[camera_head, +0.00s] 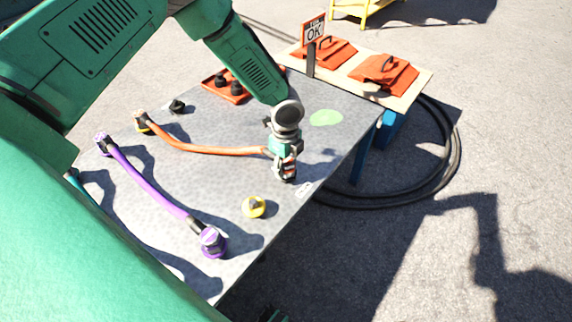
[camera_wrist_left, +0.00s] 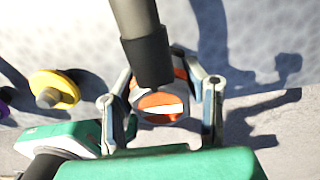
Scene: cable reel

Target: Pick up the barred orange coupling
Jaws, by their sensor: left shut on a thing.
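The orange coupling (camera_wrist_left: 160,104) sits between the fingers of my left gripper (camera_wrist_left: 162,110) in the left wrist view. It has a white bar across its orange face, and a dark sleeve and cable run away from it. In the head view my left gripper (camera_head: 285,170) is shut on this coupling at the right end of the orange cable (camera_head: 210,150). The gripper hides most of the coupling there. The cable's other end, with an orange-tan coupling (camera_head: 142,121), rests at the table's far left. My right gripper is not in view.
The grey table (camera_head: 170,170) also holds a purple cable (camera_head: 150,184), a yellow cap (camera_head: 254,207), a black knob (camera_head: 177,106) and an orange tray (camera_head: 229,86). An OK sign (camera_head: 313,32) stands behind.

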